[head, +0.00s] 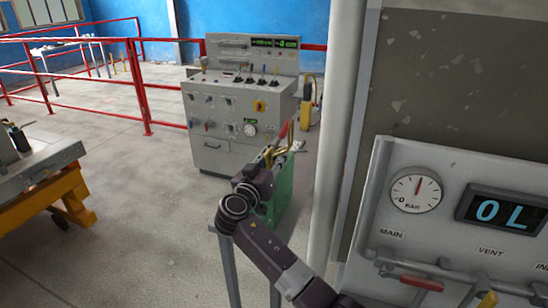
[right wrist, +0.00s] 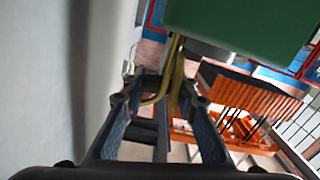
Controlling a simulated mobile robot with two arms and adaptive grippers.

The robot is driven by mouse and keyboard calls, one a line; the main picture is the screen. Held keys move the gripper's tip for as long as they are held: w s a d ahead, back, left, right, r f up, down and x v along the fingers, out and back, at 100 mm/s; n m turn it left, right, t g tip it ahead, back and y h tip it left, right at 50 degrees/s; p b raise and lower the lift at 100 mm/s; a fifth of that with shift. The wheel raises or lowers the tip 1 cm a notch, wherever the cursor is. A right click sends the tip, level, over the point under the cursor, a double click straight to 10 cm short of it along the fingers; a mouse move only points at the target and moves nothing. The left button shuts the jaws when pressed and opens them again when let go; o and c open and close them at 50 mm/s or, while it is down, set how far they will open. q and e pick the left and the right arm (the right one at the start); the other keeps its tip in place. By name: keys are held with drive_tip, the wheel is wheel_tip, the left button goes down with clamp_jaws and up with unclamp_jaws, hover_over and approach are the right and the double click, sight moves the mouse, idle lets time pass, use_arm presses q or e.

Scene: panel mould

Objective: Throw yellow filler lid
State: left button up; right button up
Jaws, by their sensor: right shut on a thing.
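In the head view my right gripper (head: 272,158) is at a green box-shaped body (head: 284,205) beside the pale column. A yellow bent bar (head: 292,138) rises there, with a red-tipped part (head: 284,129) next to it. In the right wrist view, my right gripper (right wrist: 162,96) has its fingers on either side of the yellow bar (right wrist: 176,78) and is shut on it. The green body (right wrist: 240,28) fills the top of that view. I cannot make out a separate lid shape; the fingers hide part of the bar. My left gripper is not in view.
A grey control console (head: 235,105) stands behind. A gauge panel (head: 450,190) and the pale column (head: 340,130) are close on the right. An orange-framed bench (head: 45,205) is at left. Red railings (head: 142,85) cross the back. The floor between bench and console is clear.

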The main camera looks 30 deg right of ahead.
drive_tip(key=shift+f+n, duration=0.1)
drive_tip(key=shift+n, duration=0.2)
drive_tip(key=shift+w+a+n+b, duration=0.1)
drive_tip(key=shift+w+n+b, duration=0.1)
drive_tip(key=shift+n+b, duration=0.35)
drive_tip(key=shift+w+a+n+b, duration=0.2)
drive_tip(key=shift+w+n+b, duration=0.05)
drive_tip(key=shift+n+b, duration=0.4)
drive_tip(key=shift+w+a+f+n+b, duration=0.1)
drive_tip(key=shift+w+a+n+b, duration=0.2)
drive_tip(key=shift+n, duration=0.65)
drive_tip(key=shift+w+a+n+b, duration=0.15)
drive_tip(key=shift+w+n+b, duration=0.15)
drive_tip(key=shift+n, duration=0.65)
drive_tip(key=o, duration=1)
drive_tip(key=shift+s, duration=0.1)
drive_tip(key=shift+d, duration=0.1)
